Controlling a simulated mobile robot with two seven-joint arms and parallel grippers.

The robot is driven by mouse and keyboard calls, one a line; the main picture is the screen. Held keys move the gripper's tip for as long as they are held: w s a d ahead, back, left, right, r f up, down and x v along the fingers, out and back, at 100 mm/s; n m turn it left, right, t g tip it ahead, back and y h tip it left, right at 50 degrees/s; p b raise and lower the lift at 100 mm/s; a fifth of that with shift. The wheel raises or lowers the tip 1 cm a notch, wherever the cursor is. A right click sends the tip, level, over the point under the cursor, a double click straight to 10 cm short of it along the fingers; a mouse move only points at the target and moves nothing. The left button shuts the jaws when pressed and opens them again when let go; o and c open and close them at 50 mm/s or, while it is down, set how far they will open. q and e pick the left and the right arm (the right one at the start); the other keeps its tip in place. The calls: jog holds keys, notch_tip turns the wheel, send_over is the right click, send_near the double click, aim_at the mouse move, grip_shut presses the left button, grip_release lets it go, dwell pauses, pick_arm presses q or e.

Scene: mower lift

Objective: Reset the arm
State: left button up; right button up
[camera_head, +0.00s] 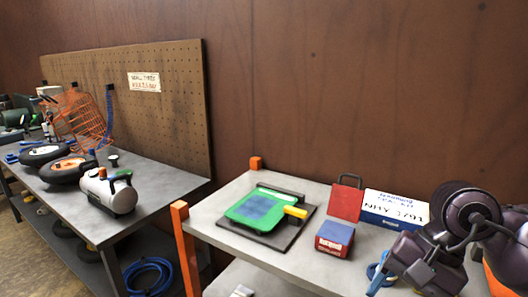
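My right arm comes in from the right edge, bent, with dark purple and black links over the right end of the near grey table. My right gripper (428,268) is the dark part low at the right, over the table. Its fingers do not show clearly, so I cannot tell whether it is open or shut, or whether it touches anything. A blue object (379,273) lies just left of it, partly cut off by my arm. My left gripper and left arm are not in view.
The near table (222,232) has orange posts (185,250). It bears a green-and-blue device (259,208) on a dark plate, a red-and-blue box (334,239), a red panel (346,202) and a white-and-blue box (394,209). Another bench (150,178) with wheels and a tank (108,190) stands left.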

jog(key=s+a+r+m+t+y, duration=0.3)
jog(key=a+r+m+y, duration=0.3)
jog(key=a+m+y, duration=0.7)
jog(key=w+d+f+m+t+h, duration=0.1)
jog(key=w+d+m+t+h, duration=0.2)
jog(key=m+t, duration=0.45)
jog(key=w+d+f+m+t+h, duration=0.1)
jog(key=d+m+t+h, duration=0.3)
jog(key=m, duration=0.7)
jog(key=w+d+f+m+t+h, duration=0.1)
jog(key=w+d+m+t+h, duration=0.15)
jog(key=d+m+t, duration=0.5)
jog(key=s+d+f+m+g+h, duration=0.1)
jog(key=d+f+m+g+h, duration=0.25)
jog(key=f+m+h, duration=0.75)
jog(key=s+d+f+m+g+y, duration=0.1)
jog(key=s+f+m+g, duration=0.65)
jog(key=s, duration=0.35)
jog(key=s+d+f+m+g+y, duration=0.1)
jog(key=s+d+f+m+g, duration=0.1)
jog(key=s+f+m+g, duration=0.65)
jog(key=w+f+n+t, duration=0.2)
jog(key=w+f+t, duration=0.3)
jog(key=f+t, duration=0.5)
jog(key=shift+w+a+f, duration=0.25)
jog(key=shift+w+a, duration=0.1)
jog(key=shift+w, duration=0.05)
